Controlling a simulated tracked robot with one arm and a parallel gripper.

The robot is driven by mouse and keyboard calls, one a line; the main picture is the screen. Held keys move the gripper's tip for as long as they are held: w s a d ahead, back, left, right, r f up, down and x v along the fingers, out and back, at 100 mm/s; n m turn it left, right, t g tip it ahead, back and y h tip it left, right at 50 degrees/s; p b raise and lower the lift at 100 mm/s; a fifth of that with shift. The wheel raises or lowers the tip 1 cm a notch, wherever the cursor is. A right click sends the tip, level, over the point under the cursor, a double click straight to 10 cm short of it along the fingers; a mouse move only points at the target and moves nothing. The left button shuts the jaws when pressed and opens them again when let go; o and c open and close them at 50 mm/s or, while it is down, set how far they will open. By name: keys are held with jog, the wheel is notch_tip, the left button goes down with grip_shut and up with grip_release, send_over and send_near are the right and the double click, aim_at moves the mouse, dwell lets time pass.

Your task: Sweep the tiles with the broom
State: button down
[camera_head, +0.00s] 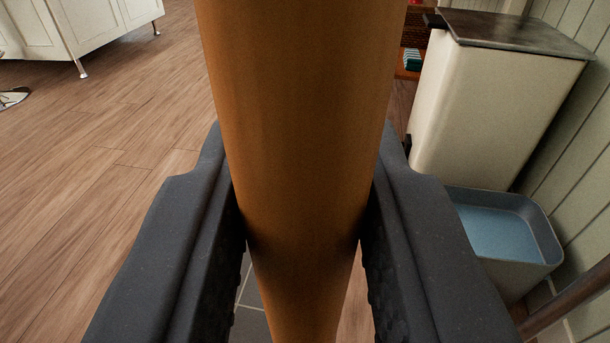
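A thick orange-brown wooden handle (298,70), which looks like the broom's, runs from the top of the view down between my gripper's dark fingers. My gripper (302,150) is shut on it, with a finger pressed against each side. The handle narrows towards the bottom of the view. The broom's head and bristles are not in view. A small patch of dark grey tiles (249,322) with pale joints shows low down, between the left finger and the handle. The handle and fingers hide most of the tiles.
A cream bin (490,105) with a dark lid stands at the right by the panelled wall (570,150). A grey-blue tub (503,225) sits in front of it. A dark rod (570,300) crosses the lower right. A white cabinet (85,25) stands upper left.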

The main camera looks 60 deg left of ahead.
jog(key=c, duration=1.7)
grip_release()
jog(key=shift+c, duration=0.2)
jog(key=shift+w+r, duration=0.1)
grip_shut()
